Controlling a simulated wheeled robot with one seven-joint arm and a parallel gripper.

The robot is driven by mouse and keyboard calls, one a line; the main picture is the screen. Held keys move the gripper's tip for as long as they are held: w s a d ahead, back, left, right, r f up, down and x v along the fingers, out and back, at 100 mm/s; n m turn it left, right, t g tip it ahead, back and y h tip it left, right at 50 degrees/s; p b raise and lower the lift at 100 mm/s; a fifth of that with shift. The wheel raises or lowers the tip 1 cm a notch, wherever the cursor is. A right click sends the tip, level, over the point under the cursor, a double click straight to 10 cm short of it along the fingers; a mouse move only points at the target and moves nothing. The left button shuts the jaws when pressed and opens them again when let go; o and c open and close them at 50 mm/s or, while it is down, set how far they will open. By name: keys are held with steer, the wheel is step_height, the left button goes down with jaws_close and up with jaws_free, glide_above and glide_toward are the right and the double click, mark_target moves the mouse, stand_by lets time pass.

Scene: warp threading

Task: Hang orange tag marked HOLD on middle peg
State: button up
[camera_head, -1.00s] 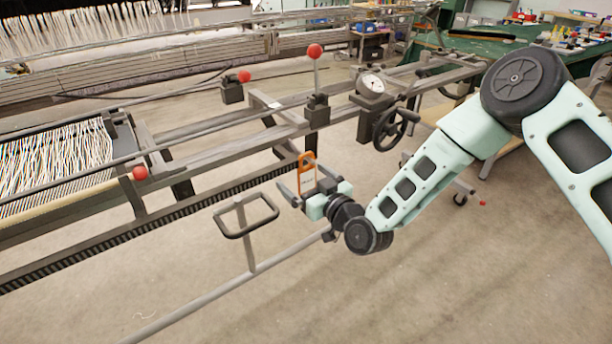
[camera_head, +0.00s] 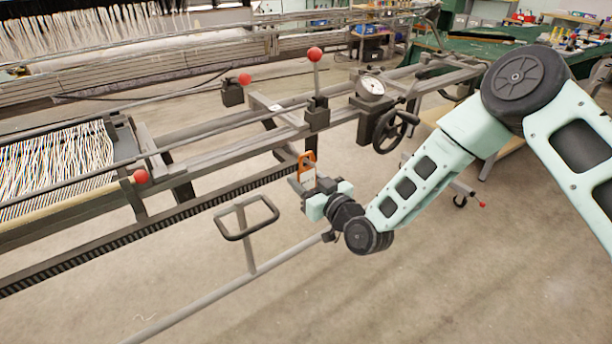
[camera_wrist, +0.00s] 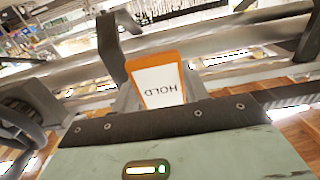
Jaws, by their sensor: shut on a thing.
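The orange tag (camera_head: 307,162) is upright at the end of my arm, in front of the loom frame. In the wrist view the tag (camera_wrist: 157,80) has an orange border and a white face with HOLD upside down. My gripper (camera_head: 303,184) is shut on the tag's lower part; it also shows in the wrist view (camera_wrist: 160,100). A dark angled piece (camera_wrist: 113,40) stands left of the tag and another (camera_wrist: 308,42) at the right edge in the wrist view. I cannot tell whether either is a peg, and I cannot make out the middle peg.
Loom rails (camera_head: 215,145) run behind my gripper. A handwheel (camera_head: 392,130) and a dial (camera_head: 372,86) sit to the right, a red-knobbed lever (camera_head: 315,55) above. A black loop on a post (camera_head: 247,217) stands close at lower left. Floor is open at lower right.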

steer(key=shift+r, duration=0.3)
steer(key=v, duration=0.7)
steer(key=shift+s+p, duration=0.2)
steer(key=shift+p, duration=0.1)
stand_by(0.7)
steer(key=shift+d, duration=0.15)
